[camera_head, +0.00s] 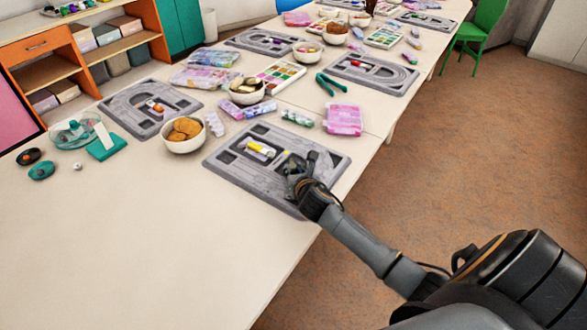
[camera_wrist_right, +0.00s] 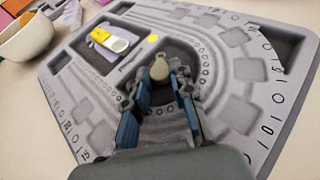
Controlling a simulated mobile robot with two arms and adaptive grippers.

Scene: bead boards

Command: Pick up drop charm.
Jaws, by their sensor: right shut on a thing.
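My right gripper (camera_head: 298,168) is low over the nearest grey bead board (camera_head: 232,172), at its right part. In the right wrist view the two blue-grey fingers of the gripper (camera_wrist_right: 159,80) close on a small beige drop charm (camera_wrist_right: 160,67) at their tips, above the board's curved channel. The charm is hidden by the gripper in the head view. I cannot tell whether it touches the board. My left gripper is not in view.
A yellow and white item (camera_wrist_right: 109,40) lies in a board compartment, with a small yellow disc (camera_wrist_right: 153,38) near it. A bowl of brown pieces (camera_head: 184,133) stands left of the board. A pink bead box (camera_head: 343,119) stands behind.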

